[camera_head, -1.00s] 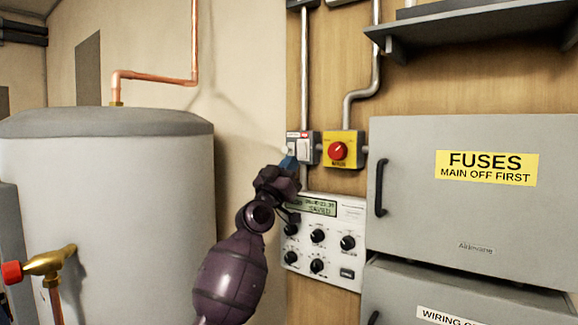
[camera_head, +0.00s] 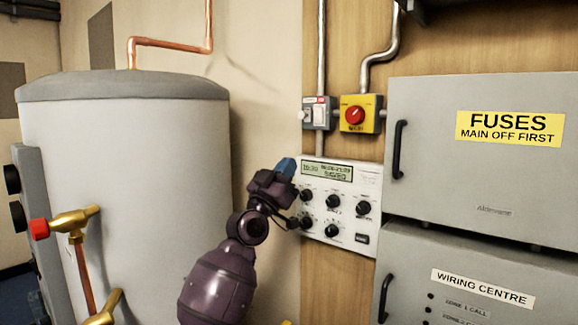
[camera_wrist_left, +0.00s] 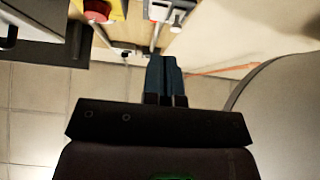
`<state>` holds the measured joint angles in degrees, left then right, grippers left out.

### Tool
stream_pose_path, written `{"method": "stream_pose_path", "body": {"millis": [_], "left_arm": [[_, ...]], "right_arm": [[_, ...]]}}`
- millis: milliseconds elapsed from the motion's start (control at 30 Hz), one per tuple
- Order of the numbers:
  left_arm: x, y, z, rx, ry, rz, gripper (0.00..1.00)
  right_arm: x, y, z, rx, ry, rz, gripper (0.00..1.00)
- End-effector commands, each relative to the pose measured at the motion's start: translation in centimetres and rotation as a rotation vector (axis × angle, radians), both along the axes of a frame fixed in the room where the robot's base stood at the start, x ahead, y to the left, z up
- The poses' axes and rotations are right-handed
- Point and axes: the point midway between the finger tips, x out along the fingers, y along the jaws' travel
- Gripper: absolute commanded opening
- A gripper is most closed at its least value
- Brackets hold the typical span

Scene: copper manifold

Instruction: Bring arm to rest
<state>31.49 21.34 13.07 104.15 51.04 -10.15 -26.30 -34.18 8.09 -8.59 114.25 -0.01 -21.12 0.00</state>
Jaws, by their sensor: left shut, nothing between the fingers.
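My left arm comes up from the bottom in the head view. Its gripper (camera_head: 286,167) is shut and empty, with blue fingertips just left of the white control panel (camera_head: 338,200). In the left wrist view the two blue fingers (camera_wrist_left: 164,75) lie together with nothing between them. The fingertips overlap the panel's left edge in the picture; I cannot tell whether they touch it. Above the panel are a grey switch box (camera_head: 318,113) and a yellow box with a red knob (camera_head: 355,115). My right gripper is not in view.
A large grey cylinder tank (camera_head: 125,150) stands on the left, with a brass valve (camera_head: 75,220) and copper pipe (camera_head: 165,43). A grey fuse cabinet (camera_head: 490,185) with a black handle is on the right, above a wiring centre cabinet (camera_head: 410,262).

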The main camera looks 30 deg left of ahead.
Motion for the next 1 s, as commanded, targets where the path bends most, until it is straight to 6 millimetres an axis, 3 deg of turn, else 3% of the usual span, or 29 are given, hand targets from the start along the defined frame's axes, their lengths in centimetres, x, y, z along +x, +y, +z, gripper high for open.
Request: {"method": "stream_pose_path", "body": {"millis": [567, 700, 767, 1000], "left_arm": [[0.2, -0.2, -0.2, -0.022, 0.028, -0.023, 0.0], [0.3, -1.7, -0.6, 0.016, 0.056, -0.016, 0.0], [0.3, -2.4, -1.8, 0.033, 0.083, -0.01, 0.0], [-0.4, -4.3, -10.6, 0.096, 0.245, 0.027, 0.0]], "right_arm": [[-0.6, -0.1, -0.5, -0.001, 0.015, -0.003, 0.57], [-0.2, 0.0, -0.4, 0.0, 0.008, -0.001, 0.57], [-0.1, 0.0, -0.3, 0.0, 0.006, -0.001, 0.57], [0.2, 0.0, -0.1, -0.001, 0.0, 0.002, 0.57]]}}
